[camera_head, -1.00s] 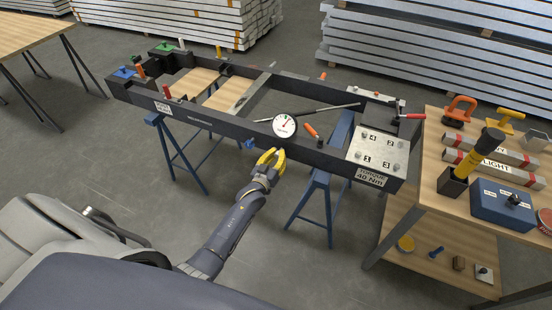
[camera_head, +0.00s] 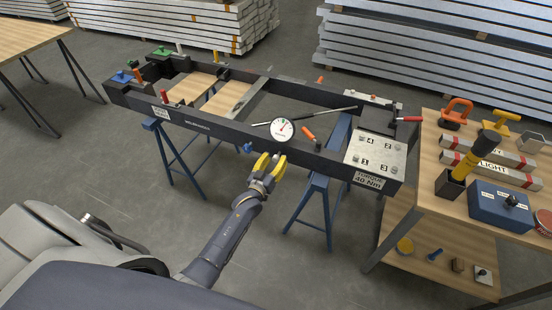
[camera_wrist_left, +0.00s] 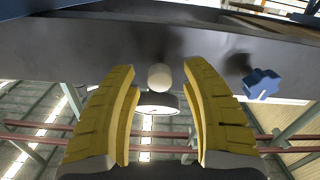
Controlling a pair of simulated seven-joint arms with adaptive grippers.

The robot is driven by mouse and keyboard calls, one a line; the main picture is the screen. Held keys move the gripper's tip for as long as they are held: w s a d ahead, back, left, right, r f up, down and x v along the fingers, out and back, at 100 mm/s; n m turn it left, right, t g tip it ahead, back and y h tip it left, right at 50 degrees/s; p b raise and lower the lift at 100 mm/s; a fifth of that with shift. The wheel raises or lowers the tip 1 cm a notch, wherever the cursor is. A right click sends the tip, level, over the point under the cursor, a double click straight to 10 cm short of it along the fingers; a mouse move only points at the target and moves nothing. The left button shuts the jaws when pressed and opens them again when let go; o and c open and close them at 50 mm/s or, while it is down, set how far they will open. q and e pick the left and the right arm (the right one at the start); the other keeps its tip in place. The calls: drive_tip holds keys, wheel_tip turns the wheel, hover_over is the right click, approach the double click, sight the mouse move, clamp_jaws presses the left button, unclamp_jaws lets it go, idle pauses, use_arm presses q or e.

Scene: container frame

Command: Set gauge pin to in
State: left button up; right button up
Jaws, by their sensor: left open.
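A round white dial gauge (camera_head: 283,130) with a red mark stands at the near rail of the black frame (camera_head: 210,126). A blue star knob (camera_head: 248,147) sits on that rail's near face, left of the gauge. My left gripper (camera_head: 269,161), with yellow fingers, is open and empty just in front of the rail, below the gauge. In the left wrist view a pale round knob (camera_wrist_left: 159,77) lies between the open fingers, apart from both; I cannot tell for certain that it is the gauge pin. The blue knob (camera_wrist_left: 261,84) is outside the fingers. My right gripper is out of view.
The frame rests on blue trestles (camera_head: 310,205). A silver plate with numbered bolts (camera_head: 375,150) is at its right end. A wooden table (camera_head: 428,165) with tools stands on the right. The floor in front of the frame is clear.

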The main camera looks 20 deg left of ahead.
use_arm(q)
drive_tip(key=s, duration=1)
drive_tip(key=shift+s, duration=0.35)
drive_tip(key=s+d+f+m+g, duration=0.1)
drive_tip(key=s+f+g, duration=0.2)
drive_tip(key=s+f, duration=0.55)
drive_tip(key=s+d+f+m+g, duration=0.1)
drive_tip(key=s+f+m+g, duration=0.2)
drive_tip(key=f, duration=1.1)
drive_tip(key=s+d+f+g, duration=0.1)
drive_tip(key=s+f+g, duration=0.2)
drive_tip(key=s+f, duration=0.6)
drive_tip(key=s+f+g, duration=0.2)
drive_tip(key=s+f, duration=0.3)
drive_tip(key=s, duration=0.5)
drive_tip(key=s+f+m+g, duration=0.1)
drive_tip(key=s+f+g, duration=0.2)
drive_tip(key=s, duration=0.7)
drive_tip(key=s+f+m+g, duration=0.1)
drive_tip(key=s+f+g, duration=0.1)
drive_tip(key=s+f, duration=0.6)
drive_tip(key=shift+s+d+g, duration=0.3)
drive_tip(key=shift+s+d, duration=0.15)
drive_tip(key=shift+s, duration=0.8)
